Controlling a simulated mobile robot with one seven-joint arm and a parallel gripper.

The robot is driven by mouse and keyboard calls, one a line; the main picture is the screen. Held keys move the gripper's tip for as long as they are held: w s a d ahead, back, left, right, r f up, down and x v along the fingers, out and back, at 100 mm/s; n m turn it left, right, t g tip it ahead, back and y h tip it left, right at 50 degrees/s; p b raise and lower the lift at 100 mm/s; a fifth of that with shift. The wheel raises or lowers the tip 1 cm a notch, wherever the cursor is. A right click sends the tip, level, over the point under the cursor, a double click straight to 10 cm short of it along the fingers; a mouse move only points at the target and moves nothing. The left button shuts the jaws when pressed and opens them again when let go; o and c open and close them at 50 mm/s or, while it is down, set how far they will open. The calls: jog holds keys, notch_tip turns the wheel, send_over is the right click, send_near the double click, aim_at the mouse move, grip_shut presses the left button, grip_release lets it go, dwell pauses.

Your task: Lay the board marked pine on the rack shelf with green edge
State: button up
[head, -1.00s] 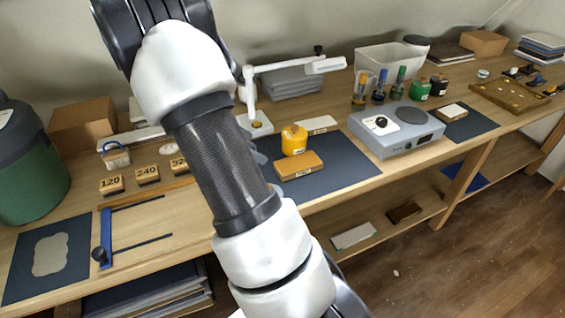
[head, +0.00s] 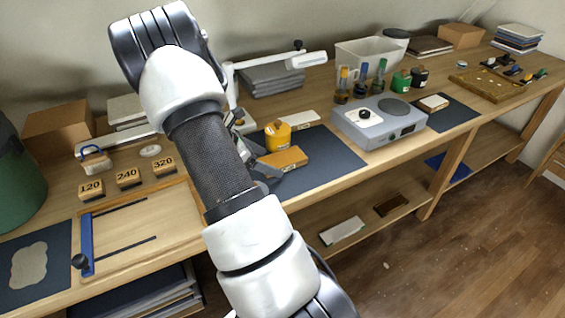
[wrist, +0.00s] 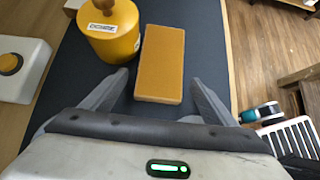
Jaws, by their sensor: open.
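An orange-brown block or small board (head: 284,160) lies flat on the dark mat at the front of the bench; it also shows in the wrist view (wrist: 161,62). I see no readable mark on it, so I cannot tell whether it is the pine board. My gripper (head: 262,160) is low over the mat, just left of this block, and partly hidden by my arm. In the wrist view my gripper (wrist: 160,88) is open, its fingers either side of the block's near end, with gaps. I cannot make out a rack shelf with a green edge.
A yellow jar (head: 277,136) stands close behind the block, beside my finger in the wrist view. A pale board (head: 299,120) lies behind it. A grey hotplate-like device (head: 380,122) is to the right. Sanding blocks (head: 128,177) stand left. The lower shelf (head: 370,222) holds two flat pieces.

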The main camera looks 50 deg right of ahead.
jog(key=shift+s+d+f, duration=0.15)
jog(key=shift+d+f, duration=0.3)
jog(key=shift+d, duration=0.05)
jog(key=c, duration=1.3)
notch_tip(320, 180, up, 10)
jog(key=p, duration=0.2)
jog(key=w+a+r+n+t+p, duration=0.35)
jog(key=w+a+r+n, duration=0.2)
jog(key=a+r, duration=0.2)
jog(key=w+a+r+n+t+y+p, duration=0.1)
jog(key=a+r+n+t+y+p, duration=0.2)
jog(key=a, duration=1)
jog(key=a+r+n+t+y+p, duration=0.3)
jog(key=a+r+n+t, duration=0.2)
jog(key=a+r+n, duration=0.4)
jog(key=a, duration=0.4)
jog(key=shift+w+a+r+n, duration=0.2)
jog(key=shift+w+a+n, duration=0.15)
jog(key=shift+w+a, duration=0.05)
